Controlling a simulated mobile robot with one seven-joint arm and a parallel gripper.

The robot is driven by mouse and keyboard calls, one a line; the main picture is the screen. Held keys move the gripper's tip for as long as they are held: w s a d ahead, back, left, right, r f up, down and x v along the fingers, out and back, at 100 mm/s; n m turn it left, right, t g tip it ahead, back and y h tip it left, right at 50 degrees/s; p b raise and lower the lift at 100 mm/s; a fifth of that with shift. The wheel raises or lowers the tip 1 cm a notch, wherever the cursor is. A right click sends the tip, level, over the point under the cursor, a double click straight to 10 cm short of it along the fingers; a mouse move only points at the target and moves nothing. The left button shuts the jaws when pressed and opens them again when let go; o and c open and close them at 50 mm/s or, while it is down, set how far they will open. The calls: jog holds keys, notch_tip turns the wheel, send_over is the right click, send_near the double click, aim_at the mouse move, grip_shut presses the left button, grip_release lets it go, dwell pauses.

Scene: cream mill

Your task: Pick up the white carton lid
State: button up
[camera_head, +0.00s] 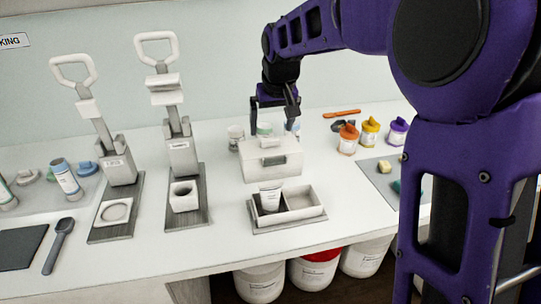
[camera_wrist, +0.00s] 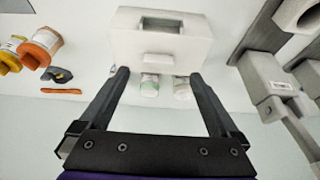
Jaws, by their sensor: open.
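A white carton (camera_head: 271,168) stands near the middle of the bench, with a pale top (camera_head: 262,143) that looks like its lid; I cannot make out a clear seam. The carton also shows at the top of the wrist view (camera_wrist: 195,35), with a dark slot and a small pale knob. My gripper (camera_head: 272,112) hangs above and behind the carton, pointing down. In the wrist view my gripper (camera_wrist: 159,75) has its fingers wide apart, with nothing held between them. The fingertips appear just short of the carton's near edge.
Small jars (camera_wrist: 150,86) stand behind the carton, seen between my fingers. A divided tray (camera_head: 291,213) with a white cup (camera_head: 270,197) is in front. Two lever presses (camera_head: 182,155) stand left. Orange, yellow and purple-lidded jars (camera_head: 370,132) stand right.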

aim_at(270, 140)
jog(key=b+x, duration=0.1)
jog(key=x, duration=0.4)
jog(key=shift+w+f, duration=0.25)
jog(key=shift+f, duration=0.05)
grip_shut()
